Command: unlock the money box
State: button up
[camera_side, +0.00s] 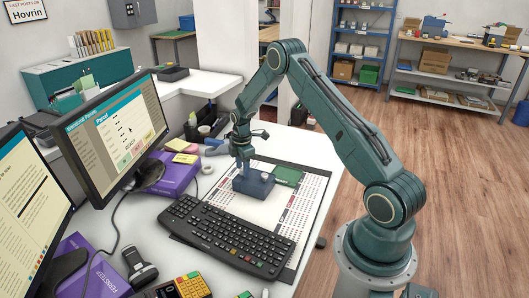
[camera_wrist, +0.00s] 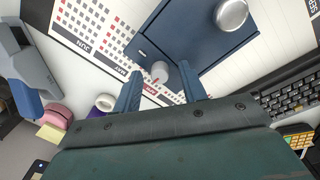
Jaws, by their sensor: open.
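The money box is a small dark blue box (camera_side: 252,187) on the calendar desk mat, behind the keyboard. In the wrist view the blue box (camera_wrist: 185,40) fills the top middle, with a shiny round silver knob (camera_wrist: 231,14) on its top. A small grey round piece (camera_wrist: 160,71) shows at the box's near edge, between my fingers; it could be a key head or lock, I cannot tell. My gripper (camera_wrist: 160,88) is open, its two blue fingers on either side of that piece, apparently not touching it. In the side view my gripper (camera_side: 242,166) is just above and behind the box.
A black keyboard (camera_side: 235,233) lies in front of the box. A green item (camera_side: 288,176) lies right of it on the calendar mat (camera_side: 314,190). A monitor (camera_side: 115,130) and purple box (camera_side: 178,172) stand left. Yellow sticky notes (camera_side: 185,158) and a tape roll (camera_side: 207,169) lie close behind.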

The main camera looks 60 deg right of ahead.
jog(key=shift+f, duration=0.15)
jog(key=shift+c, duration=0.2)
grip_shut()
jog(key=shift+m, duration=0.4)
jog(key=m, duration=0.8)
jog(key=shift+m+g, duration=0.3)
jog(key=m, duration=0.4)
jog(key=shift+m, duration=0.3)
jog(key=shift+w+m, duration=0.1)
jog(key=shift+m, duration=1.9)
